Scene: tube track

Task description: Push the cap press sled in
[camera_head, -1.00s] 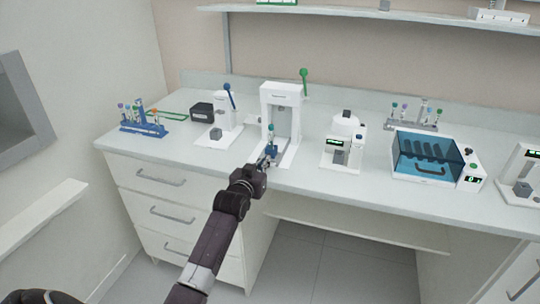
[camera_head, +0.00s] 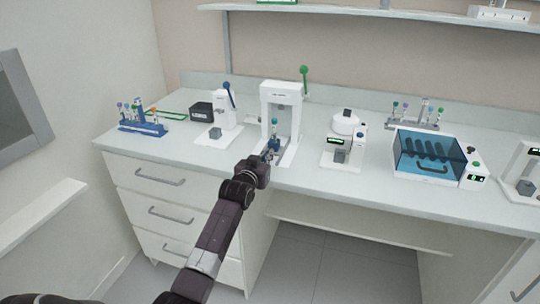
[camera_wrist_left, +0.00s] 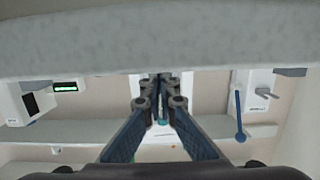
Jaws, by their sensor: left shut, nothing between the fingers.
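The cap press (camera_head: 282,89) is a white frame with a green-knobbed lever, standing on the bench. Its sled (camera_head: 273,144) shows as a blue block at the front of the press, with an upright tube (camera_head: 274,126) on it. My left gripper (camera_head: 268,155) is shut and empty, at the front of the sled; I cannot tell whether it touches. In the left wrist view the shut fingers (camera_wrist_left: 160,90) point toward the press, and a teal cap (camera_wrist_left: 162,122) shows between them. The sled is mostly hidden there. My right gripper is not in view.
A white device with a blue-knobbed lever (camera_head: 220,121) stands left of the press, and a white device with a round top (camera_head: 344,140) stands right. A blue tube rack (camera_head: 142,127) is at the far left. The bench's front edge (camera_head: 240,170) lies under my arm.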

